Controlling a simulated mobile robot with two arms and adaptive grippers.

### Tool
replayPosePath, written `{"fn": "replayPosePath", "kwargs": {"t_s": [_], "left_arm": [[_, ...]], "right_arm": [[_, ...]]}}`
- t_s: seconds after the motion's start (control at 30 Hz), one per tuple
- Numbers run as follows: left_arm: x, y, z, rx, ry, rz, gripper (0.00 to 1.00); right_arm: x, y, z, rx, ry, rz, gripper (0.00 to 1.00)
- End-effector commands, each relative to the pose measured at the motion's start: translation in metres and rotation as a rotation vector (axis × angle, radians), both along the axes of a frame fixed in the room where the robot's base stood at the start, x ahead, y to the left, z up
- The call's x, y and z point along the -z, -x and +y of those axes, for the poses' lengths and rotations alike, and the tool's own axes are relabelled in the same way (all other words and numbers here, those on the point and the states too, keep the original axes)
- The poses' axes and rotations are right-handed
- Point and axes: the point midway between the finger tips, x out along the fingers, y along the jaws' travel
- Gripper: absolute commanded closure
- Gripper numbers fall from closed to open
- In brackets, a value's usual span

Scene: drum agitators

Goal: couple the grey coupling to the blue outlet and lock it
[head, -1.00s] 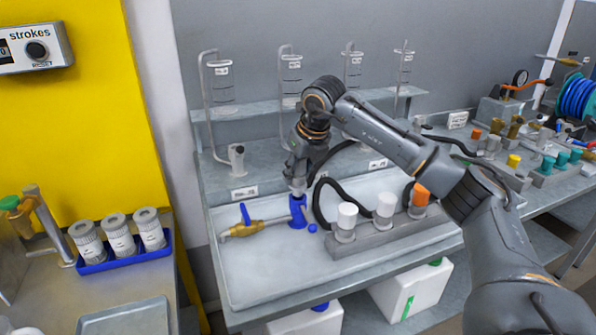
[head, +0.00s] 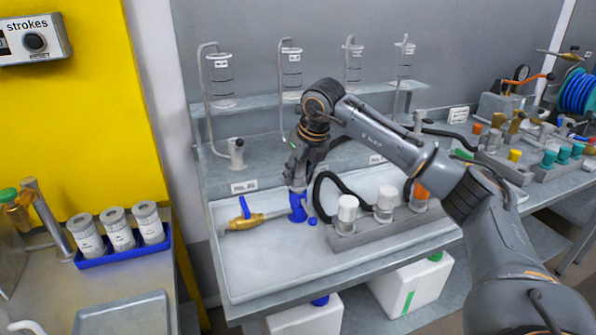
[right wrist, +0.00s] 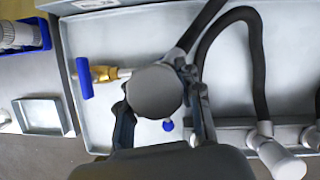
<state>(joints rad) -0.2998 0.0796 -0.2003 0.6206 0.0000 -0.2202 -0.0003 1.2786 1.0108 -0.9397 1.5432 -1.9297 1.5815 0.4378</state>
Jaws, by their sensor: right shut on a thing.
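The blue outlet (head: 298,209) stands upright in the white tray, at the end of a brass valve (head: 245,221) with a blue handle. My right gripper (head: 297,180) points down directly over the outlet, its fingertips at the outlet's top. In the right wrist view it is shut on the grey coupling (right wrist: 155,90), which shows as a round grey top between the fingers (right wrist: 162,108). The coupling hides the outlet in that view, and the fingers mostly hide the coupling in the head view. I cannot tell how fully it is seated. My left gripper is not in view.
Beside the outlet lies a small blue cap (head: 312,220). To the right, a grey rack (head: 365,229) holds white and orange capped couplings with black hoses. The tray's front left (head: 255,270) is clear. Glass cylinders stand on the shelf behind.

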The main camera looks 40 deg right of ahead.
Motion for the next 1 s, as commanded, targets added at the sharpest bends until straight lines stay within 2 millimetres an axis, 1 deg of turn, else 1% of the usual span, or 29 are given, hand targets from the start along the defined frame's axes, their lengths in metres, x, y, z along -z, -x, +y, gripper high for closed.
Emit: {"fn": "replayPosePath", "kwargs": {"t_s": [0.47, 1.0], "left_arm": [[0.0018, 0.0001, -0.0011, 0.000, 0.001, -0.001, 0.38], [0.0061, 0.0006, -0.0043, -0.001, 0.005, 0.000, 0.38]], "right_arm": [[0.0015, -0.0004, -0.0002, 0.000, 0.000, -0.004, 1.00], [0.0078, -0.0005, -0.0001, 0.000, 0.000, -0.004, 1.00]]}}
